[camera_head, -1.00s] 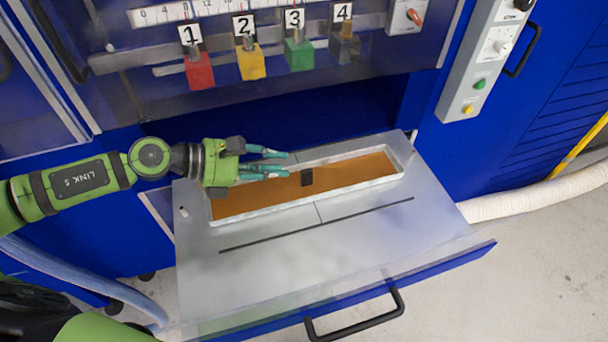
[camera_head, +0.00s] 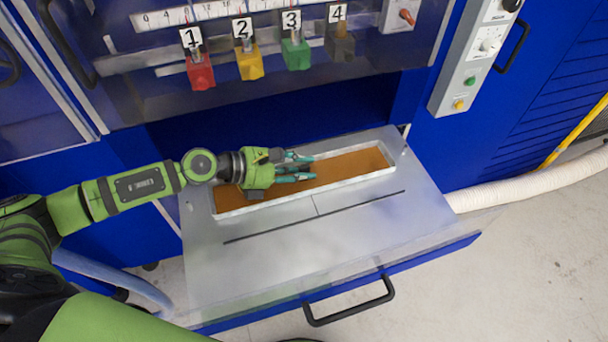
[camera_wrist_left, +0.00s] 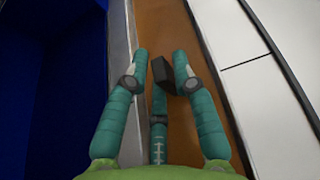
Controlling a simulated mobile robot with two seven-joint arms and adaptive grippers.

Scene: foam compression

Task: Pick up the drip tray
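The drip tray (camera_head: 352,165) is a long, shallow tray with a brown floor and pale rim, set in the grey top of the pulled-out drawer. My left gripper (camera_head: 308,167) is over its left-middle part, fingers pointing right. In the left wrist view, the brown tray floor (camera_wrist_left: 165,25) runs beneath the fingers. A dark block-like handle (camera_wrist_left: 164,74) shows between the spread fingertips of the left gripper (camera_wrist_left: 160,62), close to the right finger. Contact cannot be told. In the head view the fingers hide this handle. My right gripper is not in view.
The drawer top (camera_head: 330,225) has a dark slot and is otherwise clear. Its front has a black handle (camera_head: 350,302). Above hang red (camera_head: 200,72), yellow (camera_head: 250,65), green and dark numbered blocks. A control panel (camera_head: 475,60) and white hose (camera_head: 535,178) are at the right.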

